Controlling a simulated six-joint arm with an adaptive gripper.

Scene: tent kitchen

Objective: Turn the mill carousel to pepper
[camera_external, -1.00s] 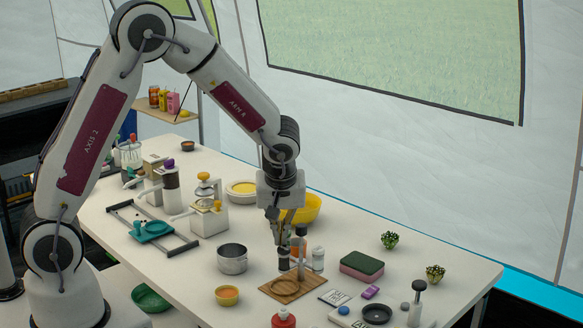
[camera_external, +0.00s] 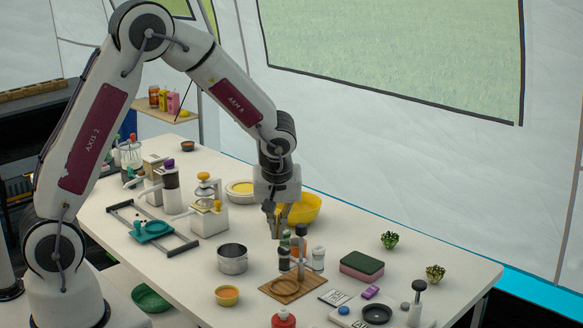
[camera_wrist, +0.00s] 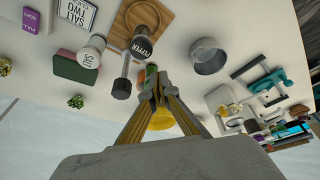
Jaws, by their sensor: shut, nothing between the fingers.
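The mill carousel has a tall central post (camera_external: 300,250) with a dark knob, beside a wooden board (camera_external: 284,289). A dark-topped mill (camera_external: 284,262) stands at its left and a white-topped mill (camera_external: 318,258) at its right. In the wrist view one mill (camera_wrist: 142,45) is labelled PEPPER and a pale mill (camera_wrist: 89,54) has a label that seems to read SALT. Green and orange items are partly hidden behind the post and fingers. My gripper (camera_external: 275,237) is shut and empty, above and just behind the left side of the carousel, apparently apart from it.
A steel pot (camera_external: 232,259) stands left of the carousel and a yellow bowl (camera_external: 303,208) behind it. A green-topped sponge (camera_external: 362,266) lies to the right, with a printed card (camera_external: 334,298) in front. A grinder (camera_external: 208,215) stands farther left.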

